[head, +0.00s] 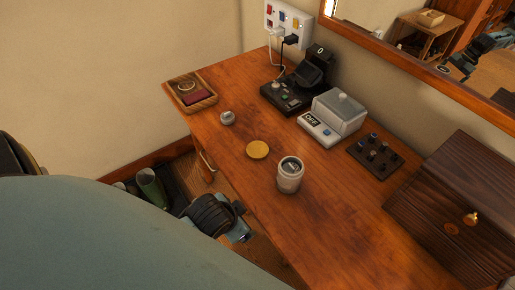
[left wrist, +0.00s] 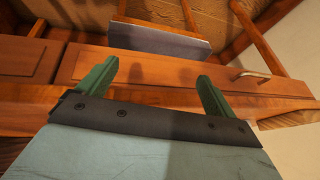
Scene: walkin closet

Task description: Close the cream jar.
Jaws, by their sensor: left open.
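A pale, round jar (head: 289,181), which looks like the cream jar, stands upright on the wooden table. Its top shows a grey, dark-marked round face inside a pale rim; I cannot tell whether this is its contents. A flat gold disc (head: 257,150), possibly its lid, lies on the table just behind and left of the jar, apart from it. In the left wrist view, my left gripper (left wrist: 158,70) is open and empty, its green fingers spread before the wooden drawer fronts. The jar is not in that view. My right gripper is not in view.
The wooden table (head: 225,175) also holds a small grey knob-like item (head: 227,118), a wooden tray (head: 190,92), a black device (head: 290,92), a white boxy device (head: 338,113), a dark stand (head: 375,155) and a dark chest (head: 462,205). Table space in front of the jar is clear.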

